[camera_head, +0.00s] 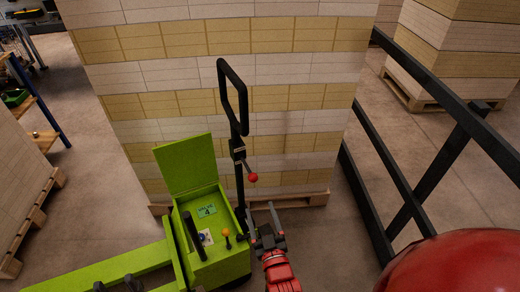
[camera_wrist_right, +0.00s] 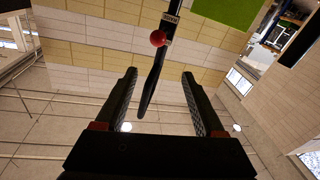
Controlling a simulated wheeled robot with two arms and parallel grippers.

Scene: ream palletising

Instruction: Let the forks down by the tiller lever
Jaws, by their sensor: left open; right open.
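The black tiller (camera_head: 239,150), with a loop handle at its top, stands upright at the green truck (camera_head: 213,240). Its lever ends in a red ball knob (camera_head: 253,177). My right gripper (camera_head: 263,211) is open and empty, below and slightly right of the knob, apart from it. In the right wrist view the red knob (camera_wrist_right: 157,39) shows beyond the open fingers (camera_wrist_right: 159,75), beside a dark bar that runs down between them. Two dark finger-like tips at the lower left of the head view seem to be my left gripper (camera_head: 116,284), open over a green beam.
A tall stack of white and yellow reams (camera_head: 290,70) on a wooden pallet (camera_head: 316,197) stands close behind the tiller. A dark rail (camera_head: 377,210) runs along the right. Another loaded pallet (camera_head: 30,228) is at the left edge. Floor shows between the stack and the rail.

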